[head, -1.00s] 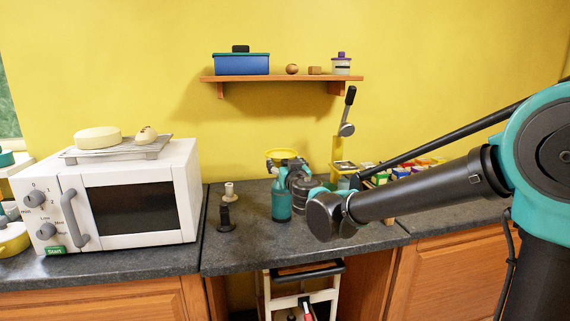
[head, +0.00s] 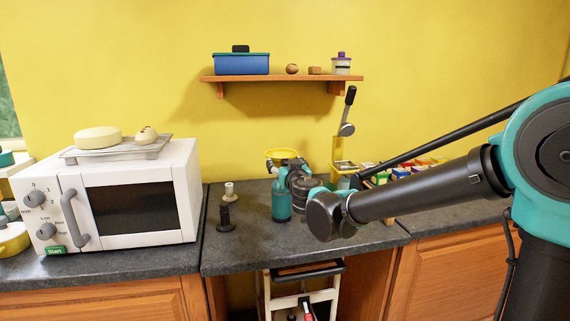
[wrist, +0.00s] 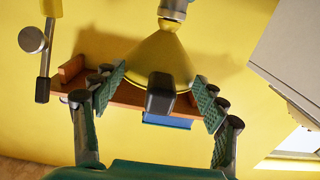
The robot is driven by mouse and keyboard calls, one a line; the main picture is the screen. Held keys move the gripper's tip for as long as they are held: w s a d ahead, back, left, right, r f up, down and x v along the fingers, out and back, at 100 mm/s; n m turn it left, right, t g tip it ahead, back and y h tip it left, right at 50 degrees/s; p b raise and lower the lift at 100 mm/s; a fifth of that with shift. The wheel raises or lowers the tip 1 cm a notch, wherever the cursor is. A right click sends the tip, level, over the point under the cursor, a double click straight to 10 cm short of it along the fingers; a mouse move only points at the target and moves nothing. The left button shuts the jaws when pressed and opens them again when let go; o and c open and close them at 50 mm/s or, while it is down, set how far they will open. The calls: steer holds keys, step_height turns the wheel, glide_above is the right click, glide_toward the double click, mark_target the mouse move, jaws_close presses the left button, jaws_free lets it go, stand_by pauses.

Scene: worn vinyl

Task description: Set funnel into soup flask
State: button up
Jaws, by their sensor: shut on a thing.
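The yellow funnel (head: 283,153) is above the teal soup flask (head: 282,207) on the dark counter. In the wrist view, which is upside down, the funnel (wrist: 150,62) has its wide end down in the picture and its narrow end at the pale rim of the flask (wrist: 172,10). Whether the spout is inside the neck I cannot tell. My gripper (wrist: 160,95) is shut on the funnel, one pad on each side of it. A black block shows in front of the cone. In the head view my gripper (head: 280,172) partly covers the funnel's underside and the flask's top.
A dark bottle-like item (head: 225,218) and a pale spool-like item (head: 229,190) stand left of the flask. The white microwave (head: 190,190) is farther left. A lever device (head: 346,130) and colourful boxes (head: 420,165) are to the right. The wall shelf (head: 285,78) hangs above.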

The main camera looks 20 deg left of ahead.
steer(key=shift+s+d, duration=0.15)
steer(key=shift+s, duration=0.05)
steer(key=shift+s+d, duration=0.2)
steer(key=shift+s, duration=0.1)
steer(key=shift+s+d, duration=0.15)
steer(key=shift+s, duration=0.15)
steer(key=shift+s+d, duration=0.2)
steer(key=shift+s, duration=0.1)
steer(key=shift+v, duration=1)
steer(key=v, duration=1.2)
steer(key=shift+a, duration=0.1)
stand_by(0.8)
